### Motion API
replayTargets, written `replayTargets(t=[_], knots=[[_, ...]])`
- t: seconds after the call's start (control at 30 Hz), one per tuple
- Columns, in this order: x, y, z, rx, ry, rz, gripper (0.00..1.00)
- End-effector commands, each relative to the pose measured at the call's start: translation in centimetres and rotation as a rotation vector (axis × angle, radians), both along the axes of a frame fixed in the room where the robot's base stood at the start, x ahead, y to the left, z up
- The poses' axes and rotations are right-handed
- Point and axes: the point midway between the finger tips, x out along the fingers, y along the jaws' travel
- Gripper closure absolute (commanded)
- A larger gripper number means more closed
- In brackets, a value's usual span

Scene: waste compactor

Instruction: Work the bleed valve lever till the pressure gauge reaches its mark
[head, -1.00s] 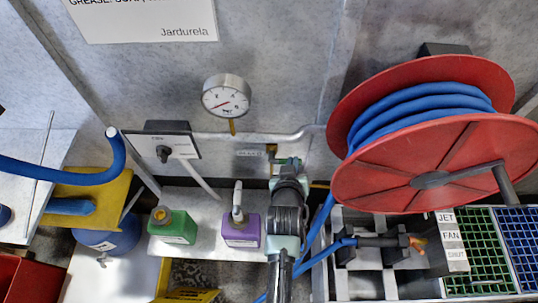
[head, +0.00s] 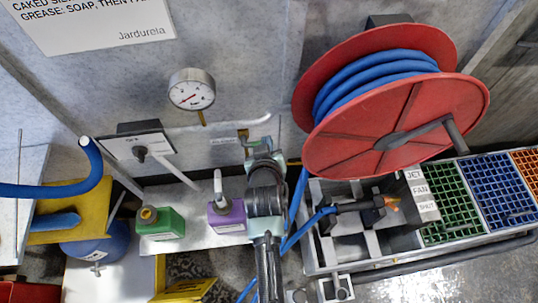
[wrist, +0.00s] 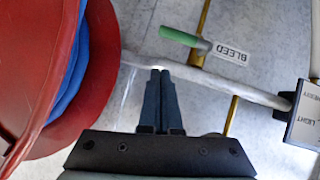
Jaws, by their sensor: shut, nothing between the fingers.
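The bleed valve lever has a green handle (wrist: 181,37) and shows at the top of the wrist view, beside a label reading BLEED (wrist: 229,53). My gripper (wrist: 160,70) is shut and empty, its fingertips in front of the pale pipe, below and left of the green handle and apart from it in the picture. In the head view my wrist hides most of the lever and my fingers. The pressure gauge (head: 191,89) is a round white dial on the wall, with a red needle pointing to the lower left. Its mark is too small to make out.
A red hose reel (head: 440,120) stands close to the right of my arm. A green bottle (head: 168,224) and a purple bottle (head: 228,215) stand on the shelf. Coloured grate bins (head: 495,190) are at the right.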

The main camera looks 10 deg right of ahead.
Motion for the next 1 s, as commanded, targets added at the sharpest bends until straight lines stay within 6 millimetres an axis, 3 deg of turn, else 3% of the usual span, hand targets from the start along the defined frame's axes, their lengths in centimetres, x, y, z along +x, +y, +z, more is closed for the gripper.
replayTargets(t=[0.5,1.0], knots=[[-6.1,0.0,3.9,-0.001,-0.002,0.001,1.0],[-6.5,0.1,5.1,0.002,-0.016,0.001,1.0]])
